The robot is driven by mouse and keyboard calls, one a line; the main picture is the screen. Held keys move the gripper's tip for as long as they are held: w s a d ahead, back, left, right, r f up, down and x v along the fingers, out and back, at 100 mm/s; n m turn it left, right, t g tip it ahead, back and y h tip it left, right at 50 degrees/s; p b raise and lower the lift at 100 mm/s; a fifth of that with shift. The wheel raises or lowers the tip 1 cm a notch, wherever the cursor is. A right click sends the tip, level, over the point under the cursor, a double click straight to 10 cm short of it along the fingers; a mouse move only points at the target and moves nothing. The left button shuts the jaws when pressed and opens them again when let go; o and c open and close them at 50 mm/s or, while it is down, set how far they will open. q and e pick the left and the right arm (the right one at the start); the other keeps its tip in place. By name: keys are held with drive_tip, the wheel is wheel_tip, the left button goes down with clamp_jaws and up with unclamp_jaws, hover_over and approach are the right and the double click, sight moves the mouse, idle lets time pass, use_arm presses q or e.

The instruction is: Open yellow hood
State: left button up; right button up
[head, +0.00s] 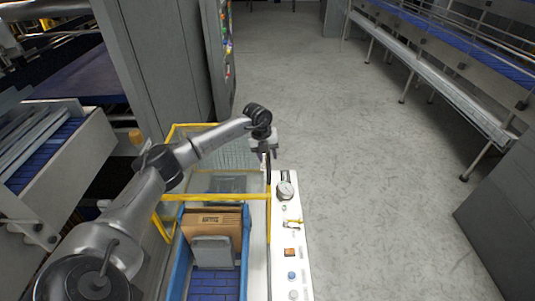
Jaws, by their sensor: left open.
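The yellow hood (233,197) is a yellow-edged frame with clear panels in the lower middle of the head view. It stands over the blue-sided conveyor channel. My left arm reaches across it from the lower left and covers part of its frame. My left gripper (266,155) is open and points down at the hood's right side, near its upper right edge. I cannot tell whether it touches the frame. My right gripper is not in view.
A cardboard box (213,226) sits in the channel behind a grey plate (213,251). A white control panel (287,240) with a gauge and buttons runs along the right. Grey cabinets (160,70) stand behind. A conveyor (440,75) is at the upper right. The floor between is clear.

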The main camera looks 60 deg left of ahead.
use_arm(q)
drive_tip(key=shift+c, duration=0.4)
clamp_jaws()
